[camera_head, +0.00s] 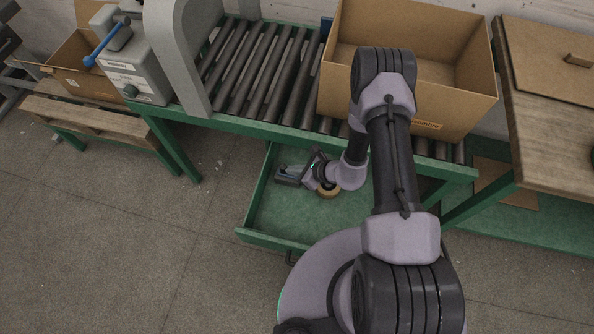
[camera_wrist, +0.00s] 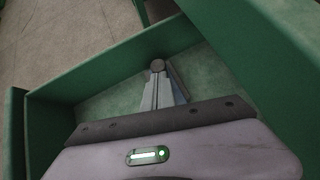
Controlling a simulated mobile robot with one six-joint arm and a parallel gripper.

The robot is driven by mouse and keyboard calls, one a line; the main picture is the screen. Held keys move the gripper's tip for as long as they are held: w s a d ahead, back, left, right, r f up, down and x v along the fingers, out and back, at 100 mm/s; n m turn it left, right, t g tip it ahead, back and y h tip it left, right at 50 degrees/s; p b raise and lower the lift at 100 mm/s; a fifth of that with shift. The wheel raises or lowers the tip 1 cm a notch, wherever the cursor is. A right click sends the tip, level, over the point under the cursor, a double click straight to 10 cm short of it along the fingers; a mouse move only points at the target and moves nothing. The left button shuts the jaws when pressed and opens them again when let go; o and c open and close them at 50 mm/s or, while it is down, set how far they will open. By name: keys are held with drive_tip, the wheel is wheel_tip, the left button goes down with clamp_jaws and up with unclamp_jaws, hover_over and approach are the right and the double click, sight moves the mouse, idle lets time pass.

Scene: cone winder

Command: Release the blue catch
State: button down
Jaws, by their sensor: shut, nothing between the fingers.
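A blue-handled lever (camera_head: 104,46) stands up at a slant on the grey machine housing (camera_head: 140,78) at the upper left of the head view. No part is marked as the catch, and this lever is the clearest blue part in view. My gripper (camera_head: 283,178) is low in the open green drawer, well right of and below the lever, and not touching it. In the wrist view my gripper (camera_wrist: 159,78) has its fingers together and empty. A small round grey-brown end (camera_wrist: 157,65) shows at the fingertips; I cannot tell what it belongs to.
The green drawer (camera_head: 262,215) surrounds my gripper with low walls. A tan ring-shaped roll (camera_head: 328,191) lies in it beside my wrist. Above are a roller conveyor (camera_head: 262,70), a grey arch (camera_head: 180,50) and an open cardboard box (camera_head: 350,30). Open floor (camera_head: 120,230) lies at left.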

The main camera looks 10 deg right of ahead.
drive_tip(key=shift+a, duration=0.15)
drive_tip(key=shift+s, duration=0.1)
drive_tip(key=shift+s+d+r, duration=0.1)
drive_tip(key=shift+d+r, duration=0.1)
drive_tip(key=shift+r, duration=0.1)
drive_tip(key=p+v, duration=0.6)
drive_tip(key=v, duration=1)
drive_tip(key=shift+d+r, duration=0.2)
drive_tip(key=shift+d, duration=0.15)
drive_tip(key=shift+s, duration=0.1)
